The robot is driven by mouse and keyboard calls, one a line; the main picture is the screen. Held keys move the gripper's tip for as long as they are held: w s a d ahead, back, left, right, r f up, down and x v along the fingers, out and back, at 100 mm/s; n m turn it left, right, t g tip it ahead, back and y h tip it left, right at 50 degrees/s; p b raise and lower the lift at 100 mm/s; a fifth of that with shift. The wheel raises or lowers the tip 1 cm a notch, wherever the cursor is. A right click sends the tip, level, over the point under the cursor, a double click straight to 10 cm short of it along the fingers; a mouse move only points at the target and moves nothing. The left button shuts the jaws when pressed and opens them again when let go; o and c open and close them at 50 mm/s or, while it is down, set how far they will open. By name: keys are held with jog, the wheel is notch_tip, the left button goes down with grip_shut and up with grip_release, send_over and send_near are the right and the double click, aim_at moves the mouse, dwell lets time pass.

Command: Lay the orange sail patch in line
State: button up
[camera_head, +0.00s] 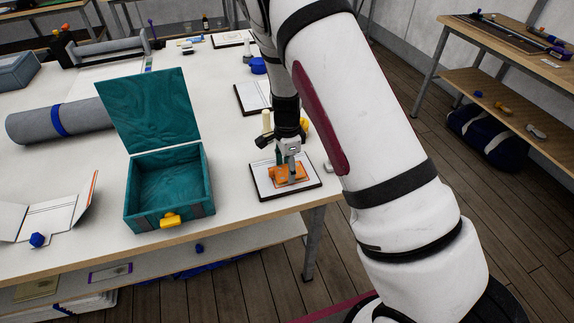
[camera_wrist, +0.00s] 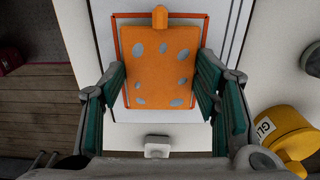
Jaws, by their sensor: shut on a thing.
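The orange sail patch (camera_wrist: 160,68) is a flat orange piece with several grey-blue spots and a small tab at its top edge. In the wrist view it lies over a red outline (camera_wrist: 121,32) on a white sheet, roughly squared with it. My gripper (camera_wrist: 164,95) has its green-padded fingers at the left and right edges of the patch, shut on it. In the head view my gripper (camera_head: 289,157) is over the orange patch (camera_head: 279,175) on a dark-edged board (camera_head: 310,189) near the table's front right corner. Any gap under the patch cannot be made out.
An open teal box (camera_head: 140,222) with a yellow latch stands left of the board. A grey roll (camera_head: 30,126) with a blue band lies farther left. A yellow container (camera_wrist: 283,130) and a small white block (camera_wrist: 157,147) are close to my gripper. Another board (camera_head: 247,98) lies behind.

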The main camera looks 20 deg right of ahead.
jog(key=shift+f, duration=0.35)
jog(key=o, duration=1)
jog(key=shift+c, duration=0.5)
jog(key=shift+r+p, duration=0.95)
jog(key=shift+r, duration=2.6)
